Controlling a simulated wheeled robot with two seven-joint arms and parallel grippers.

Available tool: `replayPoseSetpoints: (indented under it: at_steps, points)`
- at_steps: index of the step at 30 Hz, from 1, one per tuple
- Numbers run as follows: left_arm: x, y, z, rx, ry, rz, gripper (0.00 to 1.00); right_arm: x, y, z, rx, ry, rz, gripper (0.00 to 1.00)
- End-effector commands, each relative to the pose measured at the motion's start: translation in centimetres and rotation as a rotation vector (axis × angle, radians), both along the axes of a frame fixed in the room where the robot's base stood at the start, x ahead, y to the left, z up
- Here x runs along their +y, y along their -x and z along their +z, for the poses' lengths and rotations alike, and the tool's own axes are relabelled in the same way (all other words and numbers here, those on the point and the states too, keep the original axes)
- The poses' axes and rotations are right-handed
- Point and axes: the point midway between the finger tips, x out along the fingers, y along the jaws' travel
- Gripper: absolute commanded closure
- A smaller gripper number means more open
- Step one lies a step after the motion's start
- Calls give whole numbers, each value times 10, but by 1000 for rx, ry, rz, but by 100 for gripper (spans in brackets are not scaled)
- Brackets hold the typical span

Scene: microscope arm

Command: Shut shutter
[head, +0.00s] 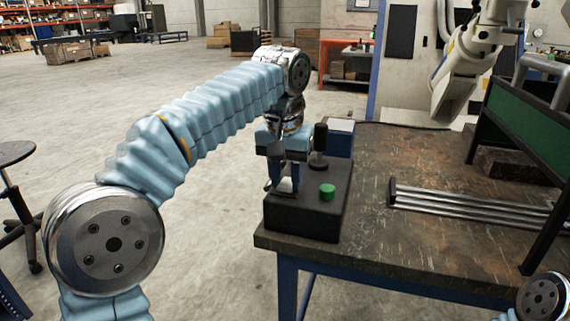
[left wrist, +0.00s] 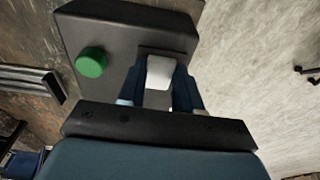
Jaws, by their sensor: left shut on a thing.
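A black control box (head: 325,213) stands at the left corner of the workbench. My left gripper (head: 284,186) points down at the box's left side. In the left wrist view, its fingers (left wrist: 160,92) are shut on a pale, block-like piece (left wrist: 161,72) on the box top. I cannot tell for certain that this piece is the shutter. The green button (left wrist: 91,62) lies to the left of the fingers there. My right gripper is not in view.
The dark workbench (head: 400,245) carries metal rods (head: 470,203) right of the box and a green-panelled frame (head: 535,130) further right. A white robot arm (head: 465,70) stands behind. A stool (head: 15,160) is at far left.

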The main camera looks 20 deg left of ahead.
Motion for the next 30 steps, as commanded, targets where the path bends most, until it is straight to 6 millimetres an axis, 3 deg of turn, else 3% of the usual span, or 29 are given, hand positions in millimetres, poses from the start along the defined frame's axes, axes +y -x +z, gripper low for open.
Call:
replayPoseSetpoints:
  at_steps: [7,18,19,21,23,30]
  points:
    - [0,-6,1,126,1,2,96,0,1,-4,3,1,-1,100]
    - [0,-6,1,143,0,0,96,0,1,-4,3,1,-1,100]
    - [0,-6,1,143,0,0,61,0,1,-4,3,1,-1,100]
    - [0,-6,1,143,0,0,51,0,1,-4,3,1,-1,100]
    - [0,-6,1,143,-1,0,42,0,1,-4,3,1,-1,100]
    - [0,-5,1,144,-1,0,40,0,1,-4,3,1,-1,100]
